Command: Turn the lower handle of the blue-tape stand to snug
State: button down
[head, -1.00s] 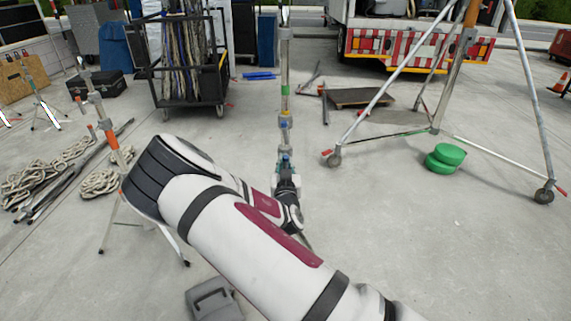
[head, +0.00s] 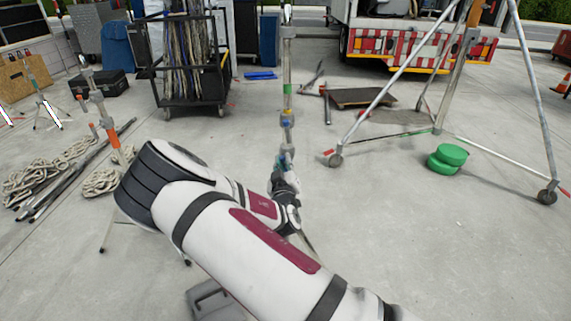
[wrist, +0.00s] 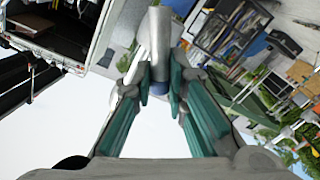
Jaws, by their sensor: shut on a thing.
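The stand (head: 287,75) rises upright at the middle of the head view, a grey pole with a green band and a bluish piece below it. My gripper (head: 281,163) is at the low part of this pole, and its arm hides the stand's foot.
A black cart (head: 190,102) with ropes or cables stands behind on the left. A wheeled frame (head: 440,132) and green discs (head: 447,158) are on the right. Floor right of my arm is clear.

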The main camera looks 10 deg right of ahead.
jog(key=n, duration=0.4)
jog(key=f+n+b, duration=0.1)
jog(key=n, duration=0.3)
jog(key=a+n+b, duration=0.1)
jog(key=n, duration=0.2)
jog(key=shift+w+f+n, duration=0.15)
jog(key=shift+f+n, duration=0.25)
dwell(0.3)
jog(key=c, duration=1.6)
grip_release()
jog(key=shift+a, duration=0.1)
jog(key=v, duration=1.2)
jog(key=shift+f, duration=0.1)
